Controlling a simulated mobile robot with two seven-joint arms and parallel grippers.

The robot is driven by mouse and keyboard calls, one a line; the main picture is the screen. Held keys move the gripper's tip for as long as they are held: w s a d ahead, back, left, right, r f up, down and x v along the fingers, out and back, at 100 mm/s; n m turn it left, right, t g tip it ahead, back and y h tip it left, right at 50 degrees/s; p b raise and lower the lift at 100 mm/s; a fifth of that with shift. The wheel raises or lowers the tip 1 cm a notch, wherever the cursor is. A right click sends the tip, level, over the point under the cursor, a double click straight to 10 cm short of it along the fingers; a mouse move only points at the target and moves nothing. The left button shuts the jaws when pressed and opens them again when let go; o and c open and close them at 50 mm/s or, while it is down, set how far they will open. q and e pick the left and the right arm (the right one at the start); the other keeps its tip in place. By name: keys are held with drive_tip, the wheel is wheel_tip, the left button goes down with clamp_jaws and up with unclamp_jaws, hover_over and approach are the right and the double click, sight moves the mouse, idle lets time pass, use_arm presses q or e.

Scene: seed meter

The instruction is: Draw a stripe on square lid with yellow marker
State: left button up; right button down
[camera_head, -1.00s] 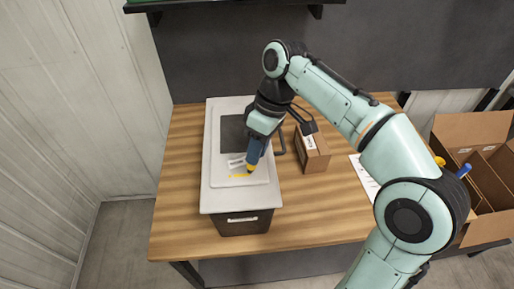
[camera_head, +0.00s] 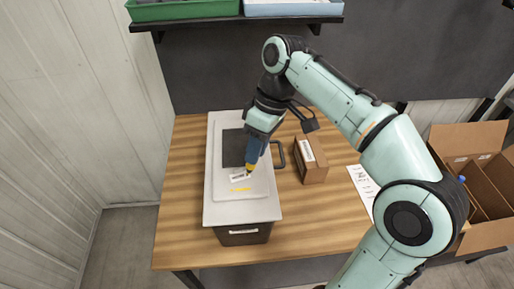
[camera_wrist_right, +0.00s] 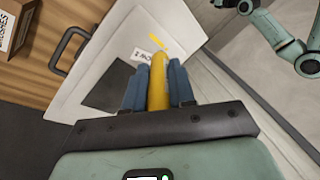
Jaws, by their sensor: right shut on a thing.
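A white square lid (camera_head: 216,205) lies on a dark box (camera_head: 243,234) on the table. A short yellow stripe (camera_head: 240,190) shows on the lid's near part, just in front of a white label (camera_head: 240,177). My right gripper (camera_head: 252,158) is shut on the yellow marker (camera_head: 249,167), tip down, over the lid near the label. In the right wrist view the marker (camera_wrist_right: 157,92) sits between the blue fingers, and the stripe (camera_wrist_right: 158,42) shows beyond it. The tip appears to be off the lid.
A dark square patch (camera_head: 234,147) lies on the lid. A small cardboard box (camera_head: 311,160) and a dark handle (camera_head: 278,154) are right of the lid. A paper sheet (camera_head: 364,186) and an open divided carton (camera_head: 481,196) are farther right. A shelf with trays hangs behind.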

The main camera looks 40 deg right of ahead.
use_arm(q)
drive_tip(key=shift+s, duration=0.2)
use_arm(e)
drive_tip(key=shift+s, duration=0.2)
